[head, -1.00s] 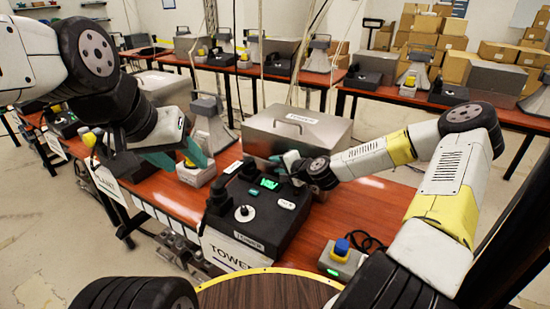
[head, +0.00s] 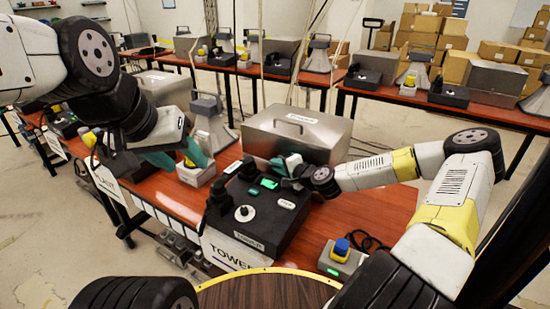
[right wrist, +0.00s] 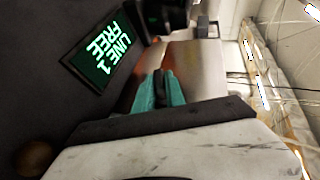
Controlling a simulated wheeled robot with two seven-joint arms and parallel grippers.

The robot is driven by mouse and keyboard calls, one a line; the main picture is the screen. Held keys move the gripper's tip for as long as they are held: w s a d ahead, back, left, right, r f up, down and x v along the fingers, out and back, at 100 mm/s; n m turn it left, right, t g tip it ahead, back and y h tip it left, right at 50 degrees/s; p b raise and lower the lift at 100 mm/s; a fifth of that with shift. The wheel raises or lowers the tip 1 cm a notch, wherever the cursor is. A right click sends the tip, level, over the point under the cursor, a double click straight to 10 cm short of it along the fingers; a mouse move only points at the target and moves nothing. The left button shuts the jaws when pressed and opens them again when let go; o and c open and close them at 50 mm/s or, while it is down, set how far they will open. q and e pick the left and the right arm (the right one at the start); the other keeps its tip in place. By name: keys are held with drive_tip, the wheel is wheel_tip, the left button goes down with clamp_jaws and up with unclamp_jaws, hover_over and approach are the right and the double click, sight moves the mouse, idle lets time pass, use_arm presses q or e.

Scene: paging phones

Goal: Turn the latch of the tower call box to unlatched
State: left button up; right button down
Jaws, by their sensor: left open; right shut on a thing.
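The tower call box (head: 268,231) is a black console with a TOWER label on its front, a lit green screen, a round white knob and small buttons on top. The screen (right wrist: 104,53) reads LINE 1 FREE in the right wrist view. My right gripper (head: 294,164) is at the console's back edge, beside the screen. Its teal fingers (right wrist: 160,88) are shut on a small dark piece, apparently the latch; its turn angle cannot be told. My left gripper (head: 180,156) is open and empty, over the table left of the console.
A metal case (head: 297,134) with a handle stands just behind the console. A grey horn (head: 208,125) stands behind my left gripper. A small box with a blue button (head: 341,251) and a coiled cable lie at the right front.

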drive_tip(key=c, duration=1.4)
unclamp_jaws()
drive_tip(key=shift+v, duration=3.9)
